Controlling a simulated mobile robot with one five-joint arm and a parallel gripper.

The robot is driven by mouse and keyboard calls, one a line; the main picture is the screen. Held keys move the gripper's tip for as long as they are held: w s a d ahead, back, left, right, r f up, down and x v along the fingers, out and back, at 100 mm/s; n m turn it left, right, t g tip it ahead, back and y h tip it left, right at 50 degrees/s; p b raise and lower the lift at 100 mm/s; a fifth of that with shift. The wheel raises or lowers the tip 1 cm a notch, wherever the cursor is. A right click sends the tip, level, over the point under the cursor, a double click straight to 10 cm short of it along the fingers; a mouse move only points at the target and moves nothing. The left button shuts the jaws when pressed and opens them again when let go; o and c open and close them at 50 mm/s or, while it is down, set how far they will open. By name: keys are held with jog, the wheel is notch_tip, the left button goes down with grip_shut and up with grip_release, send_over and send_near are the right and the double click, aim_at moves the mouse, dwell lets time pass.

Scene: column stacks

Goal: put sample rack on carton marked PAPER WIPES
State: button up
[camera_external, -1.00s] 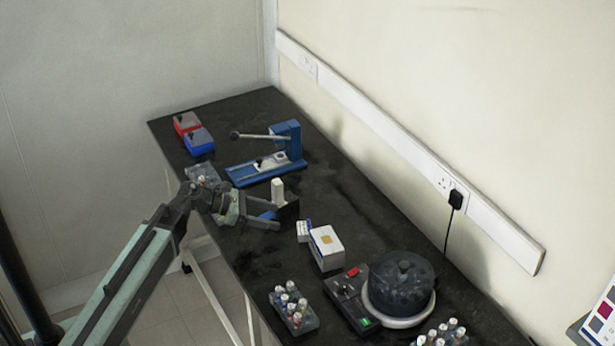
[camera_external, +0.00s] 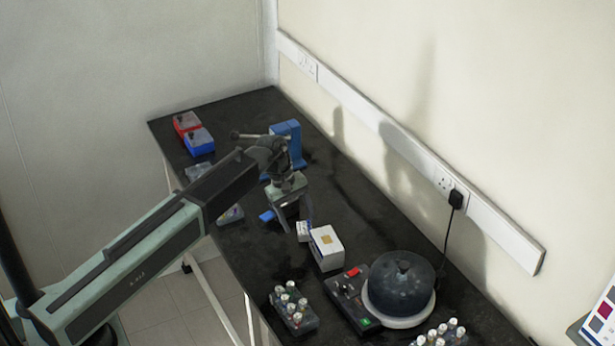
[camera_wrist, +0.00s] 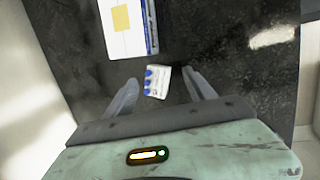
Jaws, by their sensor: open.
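A small white block with blue round tops (camera_wrist: 157,82), which seems to be the sample rack, lies between the finger lines of my gripper (camera_wrist: 160,77) in the wrist view. It also shows on the bench in the external view (camera_external: 302,232). My gripper (camera_external: 298,225) is open, points down and is close above the block; I cannot tell whether it touches. A white carton with a yellowish square (camera_external: 327,247) stands just right of the block, and at the top of the wrist view (camera_wrist: 128,28). Its writing is not legible. Its top looks clear.
A dark round device on a white base (camera_external: 402,285) and a control box (camera_external: 350,300) stand right of the carton. Tube racks (camera_external: 293,307) stand at the front. A blue press (camera_external: 287,145), partly behind my arm, and red (camera_external: 186,122) and blue (camera_external: 198,140) boxes are farther back.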

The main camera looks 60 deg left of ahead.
aim_at(305, 228)
jog(key=w+r+m+g+y+p, duration=0.2)
jog(key=r+m, duration=0.1)
jog(key=shift+w+d+r, duration=0.1)
jog(key=shift+w, duration=0.1)
jog(key=shift+m, duration=0.5)
notch_tip(305, 228, down, 3)
jog(key=b, duration=0.2)
jog(key=shift+s+r+b, duration=0.1)
jog(key=shift+r+b, duration=0.05)
jog(key=shift+b, duration=0.25)
jog(key=f+b, duration=0.4)
jog(key=a+f+b, duration=0.1)
jog(key=shift+w+f+b, duration=0.25)
jog(key=shift+f+b, duration=0.15)
jog(key=shift+d+r, duration=0.1)
jog(key=shift+r, duration=0.05)
grip_shut()
